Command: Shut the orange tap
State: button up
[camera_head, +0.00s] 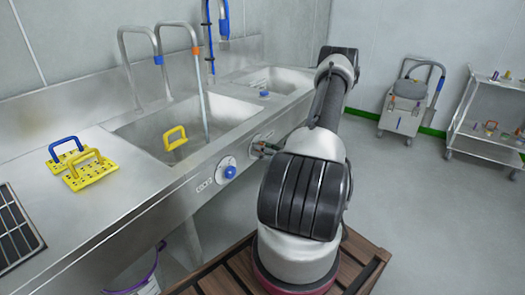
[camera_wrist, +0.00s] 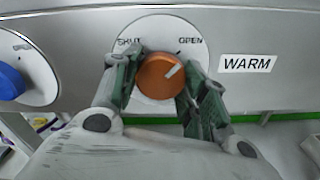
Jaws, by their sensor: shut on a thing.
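The orange tap knob (camera_wrist: 158,84) sits on a round white dial (camera_wrist: 182,38) marked SHUT at left and OPEN at right. My gripper (camera_wrist: 163,72) is shut on the knob, with a green-padded finger on each side. In the head view my arm hides the orange knob, and only part of my gripper (camera_head: 263,149) shows at the sink front. An orange-banded spout (camera_head: 187,30) arches over the basin, with a pale stream (camera_head: 204,112) below its mouth.
A blue knob (camera_head: 230,172) is on the panel to the left, also in the wrist view (camera_wrist: 10,80). A WARM label (camera_wrist: 247,64) is right of the dial.

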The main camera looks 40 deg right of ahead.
jog(key=shift+d+n, duration=0.1)
jog(key=shift+n, duration=8.9)
jog(key=o, duration=1)
jog(key=shift+o, duration=0.2)
jog(key=v, duration=1.2)
